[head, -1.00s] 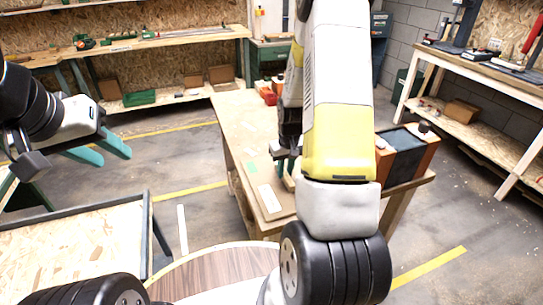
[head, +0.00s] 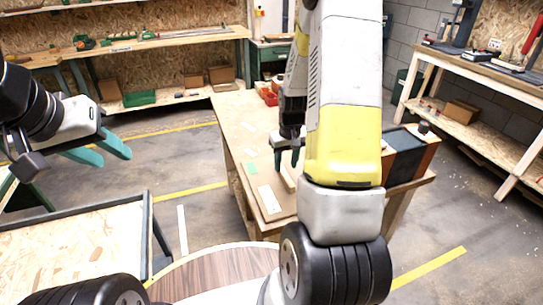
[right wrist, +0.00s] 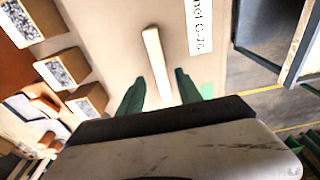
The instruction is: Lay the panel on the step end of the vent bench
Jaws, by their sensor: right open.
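A flat brown board with a white label (head: 269,199), which seems to be the panel, lies on the wooden bench (head: 238,115) in the middle. A pale upright strip (head: 287,180) stands beside the label; it also shows in the right wrist view (right wrist: 157,62). My right gripper (head: 287,162) is open above the strip. In the right wrist view its teal fingers (right wrist: 160,84) are on either side of the strip, apart from each other. My left gripper (head: 103,150) is open and empty at the far left. I cannot tell which end is the step end.
A dark box with orange-brown sides (head: 408,157) stands on the bench's right side, partly behind my right arm. Red bins (head: 268,95) are at the back. A framed table (head: 80,250) is at front left, a round wood-grain top (head: 215,268) at the front. Floor shows between them.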

